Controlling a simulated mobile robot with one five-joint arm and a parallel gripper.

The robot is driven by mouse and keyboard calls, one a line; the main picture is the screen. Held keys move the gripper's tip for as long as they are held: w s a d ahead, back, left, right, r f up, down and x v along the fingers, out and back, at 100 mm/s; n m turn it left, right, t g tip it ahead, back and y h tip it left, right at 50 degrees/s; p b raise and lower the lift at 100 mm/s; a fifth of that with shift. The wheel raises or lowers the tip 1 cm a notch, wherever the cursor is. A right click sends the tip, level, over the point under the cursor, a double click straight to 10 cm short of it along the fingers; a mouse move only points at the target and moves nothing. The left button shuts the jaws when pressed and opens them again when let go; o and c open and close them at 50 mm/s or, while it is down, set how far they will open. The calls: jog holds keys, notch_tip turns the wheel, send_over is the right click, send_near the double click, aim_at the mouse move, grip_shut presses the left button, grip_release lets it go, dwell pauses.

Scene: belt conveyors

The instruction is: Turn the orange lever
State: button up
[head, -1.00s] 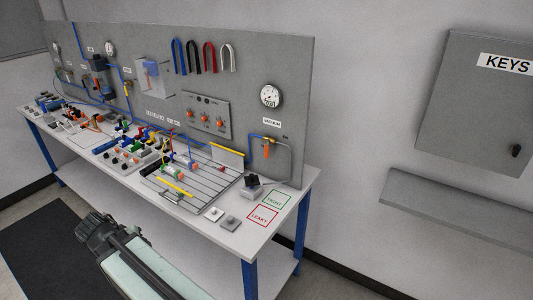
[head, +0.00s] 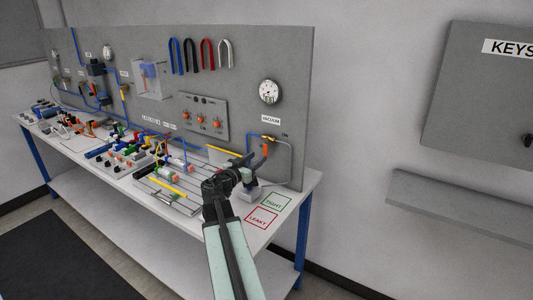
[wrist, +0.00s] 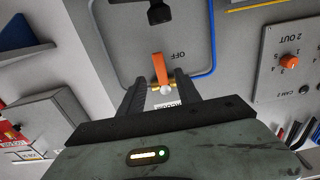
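The orange lever (head: 265,150) is on the upright grey panel below the VACUUM label, on a blue-tubed fitting. In the wrist view, which is upside down, the orange lever (wrist: 160,66) points up the picture from a brass fitting, beside an OFF mark. My gripper (head: 249,158) is raised in front of the panel at the lever. In the wrist view my gripper (wrist: 160,76) is open, its two dark fingers on either side of the lever's line. I cannot tell whether either finger touches it.
A vacuum gauge (head: 269,91) is above the lever. A control box (head: 204,118) with orange knobs is to its left. The bench (head: 236,207) below holds a slotted plate, small parts and the TIGHT (head: 275,201) and LEAKY (head: 257,218) squares. A key cabinet (head: 480,100) hangs at right.

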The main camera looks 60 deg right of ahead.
aim_at(265, 152)
jog(key=d, duration=0.7)
jog(key=shift+d, duration=0.15)
grip_shut()
dwell(1.0)
